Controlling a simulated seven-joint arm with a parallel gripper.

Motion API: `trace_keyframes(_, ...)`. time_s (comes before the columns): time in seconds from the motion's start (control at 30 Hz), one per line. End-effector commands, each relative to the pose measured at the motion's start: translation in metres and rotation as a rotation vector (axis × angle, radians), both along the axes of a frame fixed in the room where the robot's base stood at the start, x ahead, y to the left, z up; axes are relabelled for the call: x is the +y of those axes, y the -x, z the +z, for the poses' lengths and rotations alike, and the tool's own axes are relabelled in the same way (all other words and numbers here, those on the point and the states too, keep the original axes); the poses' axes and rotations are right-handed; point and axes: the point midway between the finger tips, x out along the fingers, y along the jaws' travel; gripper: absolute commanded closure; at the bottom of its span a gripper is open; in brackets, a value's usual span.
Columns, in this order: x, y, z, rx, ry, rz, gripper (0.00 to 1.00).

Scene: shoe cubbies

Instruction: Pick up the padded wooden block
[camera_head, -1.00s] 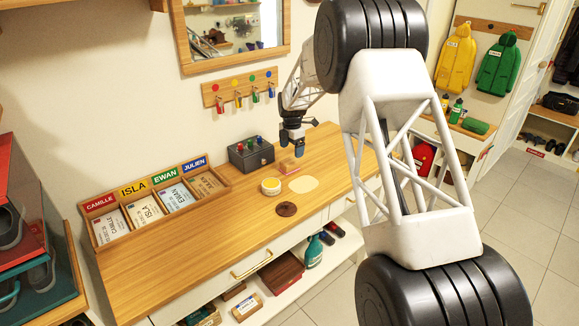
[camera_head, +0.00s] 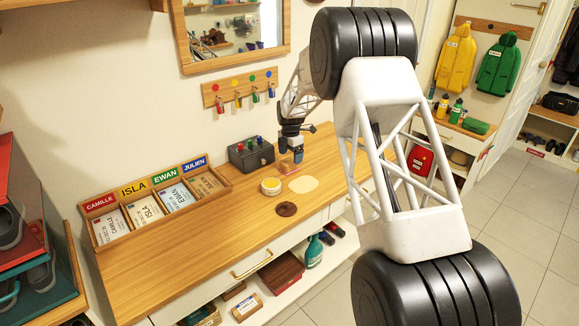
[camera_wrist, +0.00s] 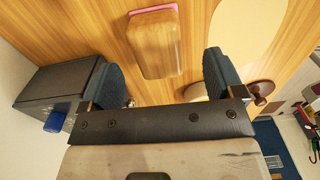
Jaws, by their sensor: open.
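The padded wooden block (camera_wrist: 157,46) is a brown wooden block with a pink pad along its far edge in the wrist view. In the head view the block (camera_head: 288,167) is small, on the wooden counter between the dark box and the pale oval. My gripper (camera_head: 294,153) is just above and beside it there. In the wrist view my gripper (camera_wrist: 160,75) is open, with one dark blue finger on each side of the block's near end and a gap to both. Nothing is held. Whether the fingertips reach down beside the block, I cannot tell.
A dark box with coloured knobs (camera_head: 251,155) stands close on the left. A round yellow-white tin (camera_head: 271,186), a pale oval (camera_head: 303,184) and a brown disc (camera_head: 286,209) lie nearby. A wooden card tray (camera_head: 153,203) is further left. The counter's front (camera_head: 215,255) is clear.

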Motion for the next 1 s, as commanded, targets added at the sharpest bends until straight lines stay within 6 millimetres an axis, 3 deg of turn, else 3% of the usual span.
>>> trace_keyframes(0.33, 0.001, 0.0, -0.005, 0.001, 0.0, 0.0, 0.13)
trace_keyframes(0.73, 0.004, 0.0, -0.045, 0.002, 0.001, 0.0, 0.13)
trace_keyframes(1.0, 0.004, 0.0, -0.052, 0.0, 0.0, 0.0, 0.13)
